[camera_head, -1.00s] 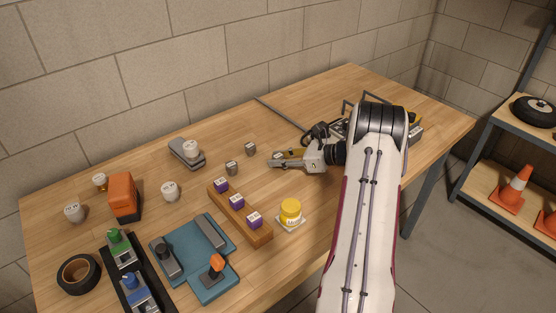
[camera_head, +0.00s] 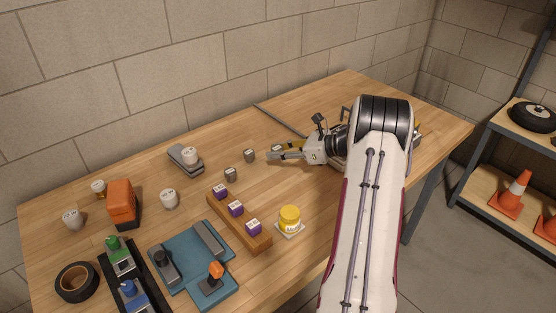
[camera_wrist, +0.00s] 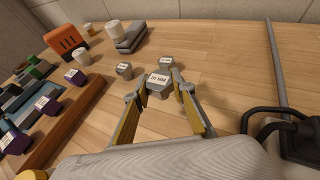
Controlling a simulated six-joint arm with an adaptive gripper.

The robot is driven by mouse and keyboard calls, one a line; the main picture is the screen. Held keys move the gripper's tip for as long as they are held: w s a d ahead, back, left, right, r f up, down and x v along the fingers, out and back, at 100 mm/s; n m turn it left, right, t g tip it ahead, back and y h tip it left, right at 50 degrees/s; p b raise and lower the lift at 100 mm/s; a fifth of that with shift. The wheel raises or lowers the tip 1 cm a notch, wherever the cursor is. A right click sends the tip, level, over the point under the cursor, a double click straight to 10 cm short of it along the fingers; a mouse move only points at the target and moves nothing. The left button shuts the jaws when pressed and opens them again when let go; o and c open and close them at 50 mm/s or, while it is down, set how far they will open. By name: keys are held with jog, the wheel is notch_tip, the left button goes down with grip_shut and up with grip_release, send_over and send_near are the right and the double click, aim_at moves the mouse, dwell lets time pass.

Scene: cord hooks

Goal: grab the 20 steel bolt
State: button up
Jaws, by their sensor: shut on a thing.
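The grey steel bolt (camera_wrist: 158,81) has a white top label that reads 20 MM in the wrist view. It sits between the fingertips of my gripper (camera_wrist: 156,89), which is shut on it. In the head view my gripper (camera_head: 272,156) reaches left over the table from the arm, with the bolt (camera_head: 277,148) partly hidden by the fingers. I cannot tell for certain how far the bolt is above the wood. Two similar grey bolts stand apart from it, one at the left (camera_wrist: 124,70) and one just behind (camera_wrist: 167,63).
Dark cables (camera_wrist: 270,120) lie right of my gripper. The wood around the bolts is clear.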

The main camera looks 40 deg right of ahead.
aim_at(277, 148)
jog(key=shift+r, duration=2.1)
jog(key=shift+w+a, duration=0.1)
